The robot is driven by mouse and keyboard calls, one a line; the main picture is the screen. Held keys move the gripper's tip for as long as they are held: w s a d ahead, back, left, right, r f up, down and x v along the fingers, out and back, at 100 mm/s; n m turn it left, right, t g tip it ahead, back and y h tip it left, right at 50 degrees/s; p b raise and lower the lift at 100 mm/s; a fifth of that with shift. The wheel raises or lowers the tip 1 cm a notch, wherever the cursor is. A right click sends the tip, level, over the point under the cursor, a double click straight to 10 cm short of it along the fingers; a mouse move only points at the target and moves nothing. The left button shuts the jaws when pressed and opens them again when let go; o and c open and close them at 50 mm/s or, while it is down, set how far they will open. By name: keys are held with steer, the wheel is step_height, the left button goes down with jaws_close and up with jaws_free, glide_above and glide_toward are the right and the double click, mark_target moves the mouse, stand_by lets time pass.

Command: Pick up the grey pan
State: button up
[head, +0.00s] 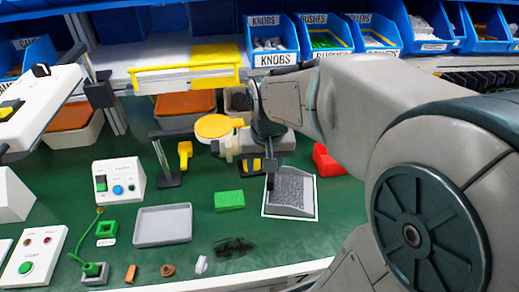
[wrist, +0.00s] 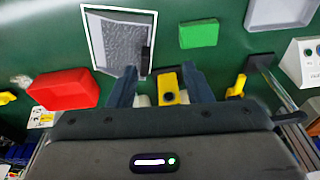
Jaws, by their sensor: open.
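The grey pan (head: 291,193) is a speckled, shallow scoop lying inside a white outline on the green bench, right of centre in the head view. In the wrist view the pan (wrist: 115,42) is at the top, left of centre, with a short dark piece, probably its handle, at its right edge. My gripper (head: 262,163) is above the bench, just behind the pan in the head view. In the wrist view its two fingers (wrist: 163,82) are apart, with nothing held. A yellow object (wrist: 170,84) shows in the gap behind them. In the head view my arm partly hides the fingers.
A green block (head: 229,200) and a grey tray (head: 163,224) lie left of the pan. A red bin (head: 327,162) stands close behind it to the right. A black stand (head: 167,170), a yellow tool (head: 185,153) and a switch box (head: 118,182) are further left. Parts bins line the back.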

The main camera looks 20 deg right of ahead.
steer(key=m, duration=0.2)
glide_above(271, 175)
steer(key=s+a, duration=0.1)
steer(key=s, duration=0.1)
step_height(271, 175, down, 2)
steer(key=f, duration=0.1)
steer(key=w, duration=0.1)
steer(key=shift+m+g+h, duration=0.3)
steer(key=shift+g, duration=0.1)
steer(key=f, duration=0.5)
steer(key=w+d+f, duration=0.1)
steer(key=f, duration=0.1)
steer(key=shift+f, duration=0.4)
steer(key=shift+w+f, duration=0.1)
steer(key=shift+f, duration=2.75)
jaws_close()
